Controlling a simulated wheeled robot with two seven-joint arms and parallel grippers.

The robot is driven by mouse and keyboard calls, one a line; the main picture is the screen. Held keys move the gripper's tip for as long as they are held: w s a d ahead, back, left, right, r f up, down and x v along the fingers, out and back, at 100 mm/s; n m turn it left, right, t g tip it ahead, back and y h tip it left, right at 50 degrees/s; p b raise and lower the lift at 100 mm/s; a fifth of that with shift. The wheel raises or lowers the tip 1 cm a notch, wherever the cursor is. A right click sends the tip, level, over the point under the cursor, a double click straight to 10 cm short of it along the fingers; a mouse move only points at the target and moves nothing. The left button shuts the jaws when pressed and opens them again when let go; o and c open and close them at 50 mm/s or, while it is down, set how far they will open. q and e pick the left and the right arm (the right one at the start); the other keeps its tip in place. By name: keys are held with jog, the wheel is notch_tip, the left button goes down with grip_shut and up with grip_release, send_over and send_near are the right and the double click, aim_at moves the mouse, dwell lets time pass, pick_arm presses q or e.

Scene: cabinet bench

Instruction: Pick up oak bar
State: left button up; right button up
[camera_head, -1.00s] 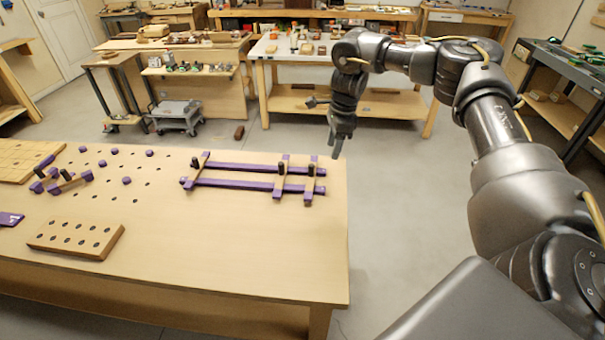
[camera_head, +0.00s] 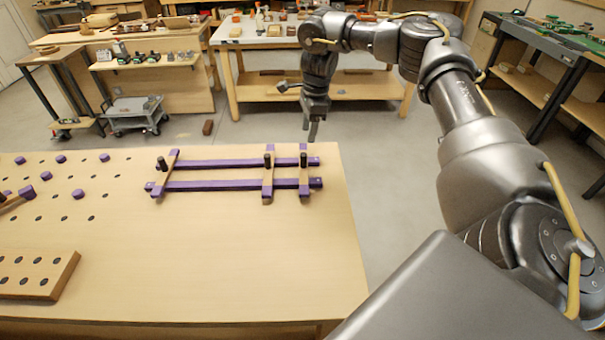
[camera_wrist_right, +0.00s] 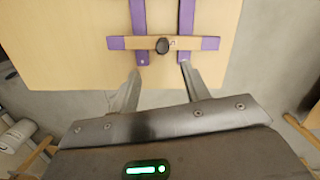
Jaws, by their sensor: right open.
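Three pale wooden crossbars lie across two purple rails (camera_head: 215,186) on the bench; I cannot tell which is meant by the oak bar. The rightmost crossbar (camera_head: 304,181) has a dark upright knob; the middle crossbar (camera_head: 267,182) is close beside it and the left crossbar (camera_head: 163,174) stands apart. In the right wrist view one crossbar (camera_wrist_right: 186,43), with purple ends and a dark knob, lies across the rails just beyond the fingertips. My right gripper (camera_head: 313,132) is open and empty, above the bench's far right corner. My left gripper is out of view.
The bench (camera_head: 220,260) has clear room in front of the rails. A pale block with holes (camera_head: 35,275) lies at the front left, and purple pegs (camera_head: 61,159) stand at the back left. Bare floor lies right of the bench.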

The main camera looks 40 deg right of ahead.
aim_at(304, 154)
jog(key=f, duration=0.5)
jog(key=shift+w+a+f, duration=0.2)
jog(key=shift+a+f, duration=0.05)
jog(key=shift+f, duration=0.05)
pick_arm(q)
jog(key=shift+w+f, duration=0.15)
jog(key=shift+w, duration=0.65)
pick_arm(e)
jog(key=shift+f, duration=0.45)
jog(key=f, duration=0.1)
jog(key=f+p, duration=0.1)
jog(key=f, duration=0.1)
jog(key=f+p, duration=0.1)
jog(key=f, duration=0.1)
jog(key=shift+w+a+f, duration=0.1)
jog(key=shift+w+a, duration=0.15)
jog(key=shift+w, duration=0.1)
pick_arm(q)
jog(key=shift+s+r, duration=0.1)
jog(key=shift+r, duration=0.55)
pick_arm(e)
grip_shut()
